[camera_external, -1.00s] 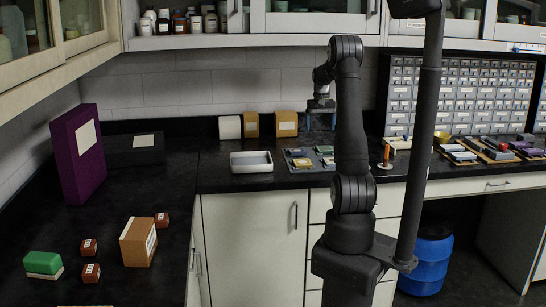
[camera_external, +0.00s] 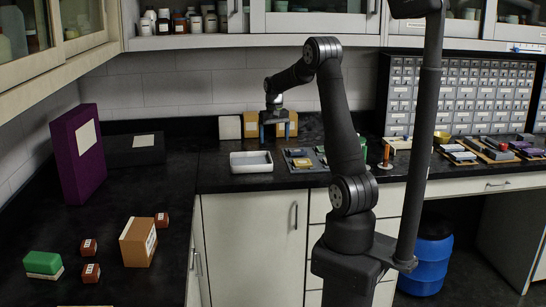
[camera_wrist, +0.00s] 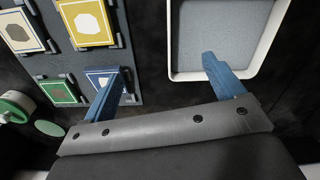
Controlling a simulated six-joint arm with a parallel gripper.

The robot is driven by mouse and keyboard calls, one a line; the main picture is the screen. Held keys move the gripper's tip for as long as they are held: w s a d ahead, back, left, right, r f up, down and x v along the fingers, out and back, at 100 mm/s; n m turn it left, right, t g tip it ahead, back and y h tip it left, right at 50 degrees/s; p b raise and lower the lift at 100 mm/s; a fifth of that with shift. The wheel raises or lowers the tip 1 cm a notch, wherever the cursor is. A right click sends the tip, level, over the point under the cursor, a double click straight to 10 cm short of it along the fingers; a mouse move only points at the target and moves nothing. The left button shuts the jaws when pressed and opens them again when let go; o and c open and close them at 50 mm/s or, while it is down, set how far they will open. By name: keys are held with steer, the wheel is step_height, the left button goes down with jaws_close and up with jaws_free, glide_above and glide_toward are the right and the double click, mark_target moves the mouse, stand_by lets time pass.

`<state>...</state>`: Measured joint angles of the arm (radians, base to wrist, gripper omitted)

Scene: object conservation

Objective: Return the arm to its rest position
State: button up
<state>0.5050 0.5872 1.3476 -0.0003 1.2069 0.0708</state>
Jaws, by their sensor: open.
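My gripper (camera_external: 274,122) is above the back counter, between the white tray and the cardboard boxes as the external view shows it. It points down. In the wrist view my gripper (camera_wrist: 165,85) has its two blue fingers spread wide apart with nothing between them. The white tray (camera_external: 233,168) stands below and to the left of it; its rim also shows in the wrist view (camera_wrist: 171,50), beyond the right finger. A grey panel with several coloured cards (camera_external: 291,165) lies to the right of the tray. It also shows in the wrist view (camera_wrist: 48,58), partly hidden by the left finger.
Cardboard boxes (camera_external: 251,119) stand against the back wall near my gripper. An orange cylinder (camera_external: 386,155) stands on the right counter. A purple box (camera_external: 77,155), a green-topped block (camera_external: 43,262) and a brown box (camera_external: 137,243) are on the left counter. Wall cabinets (camera_external: 310,22) hang above.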

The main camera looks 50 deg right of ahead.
steer(key=shift+n, duration=0.7)
steer(key=w+a, duration=0.1)
steer(key=a, duration=0.2)
steer(key=w+a+f, duration=0.1)
steer(key=w+a, duration=0.1)
steer(key=a, duration=0.2)
steer(key=w+a, duration=0.1)
steer(key=a, duration=0.3)
steer(key=shift+w+a+f, duration=0.1)
steer(key=shift+w+f, duration=0.1)
steer(key=shift+f, duration=0.2)
steer(key=shift+n, duration=0.5)
steer(key=a, duration=0.3)
steer(key=w+a+f, duration=0.1)
steer(key=a, duration=0.6)
steer(key=shift+w+f, duration=0.25)
steer(key=shift+w, duration=0.15)
steer(key=shift+a+f, duration=0.1)
steer(key=shift+a, duration=0.5)
steer(key=shift+o, duration=0.4)
